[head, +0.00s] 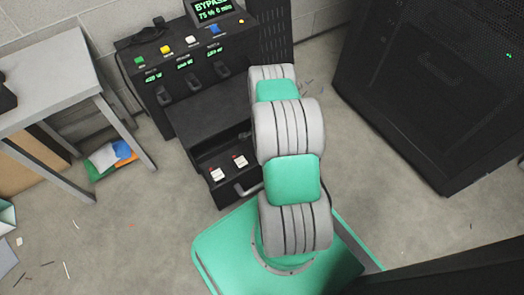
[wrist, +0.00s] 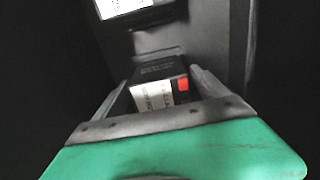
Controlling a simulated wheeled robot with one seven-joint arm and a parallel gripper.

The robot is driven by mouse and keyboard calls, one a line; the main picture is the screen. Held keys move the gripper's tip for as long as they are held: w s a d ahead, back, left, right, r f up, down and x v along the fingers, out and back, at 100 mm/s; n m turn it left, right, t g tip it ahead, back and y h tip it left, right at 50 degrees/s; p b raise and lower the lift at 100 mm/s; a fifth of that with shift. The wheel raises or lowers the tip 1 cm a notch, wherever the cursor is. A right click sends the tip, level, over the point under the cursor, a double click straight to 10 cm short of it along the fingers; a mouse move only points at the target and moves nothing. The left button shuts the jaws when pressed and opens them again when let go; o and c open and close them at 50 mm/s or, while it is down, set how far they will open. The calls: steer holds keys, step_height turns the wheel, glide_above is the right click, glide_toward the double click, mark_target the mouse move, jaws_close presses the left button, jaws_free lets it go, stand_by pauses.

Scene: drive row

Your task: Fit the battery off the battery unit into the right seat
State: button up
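The battery unit (head: 185,65) stands at the upper middle in the head view, with a lit display reading BYPASS. Its low drawer (head: 222,198) is open, and two dark blocks with white-and-red labels, a left one (head: 217,175) and a right one (head: 240,161), show in it. My arm covers the drawer's right part, so the right seat cannot be made out. In the wrist view my gripper (wrist: 162,82) has one finger on each side of a black battery (wrist: 160,71) with a white label and a red square. The fingertips appear to touch its sides. My gripper is hidden in the head view.
A white-labelled thing (wrist: 123,6) shows above the battery in the wrist view, against a grey panel (wrist: 205,35). A large black cabinet (head: 435,85) stands at the right. A grey table (head: 45,85) stands at the left. Concrete floor (head: 110,225) is mostly clear there, with small litter.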

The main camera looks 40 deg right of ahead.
steer(key=shift+r, duration=0.1)
steer(key=w+a+r+n+p, duration=0.1)
steer(key=a+r+n+p, duration=0.15)
steer(key=r, duration=0.85)
steer(key=w+a+r+n+t+p, duration=0.1)
steer(key=a+r+n, duration=0.15)
steer(key=r, duration=0.95)
steer(key=w+a+r+n+p, duration=0.15)
steer(key=a+r, duration=0.25)
steer(key=r, duration=0.7)
steer(key=s+a+r+n+t, duration=0.1)
steer(key=s+a+r+n, duration=1.1)
steer(key=s+r, duration=0.3)
steer(key=shift+s+a+p, duration=0.3)
steer(key=shift+a+p, duration=0.1)
steer(key=shift+a, duration=0.1)
steer(key=shift+r, duration=0.1)
steer(key=shift+c, duration=0.6)
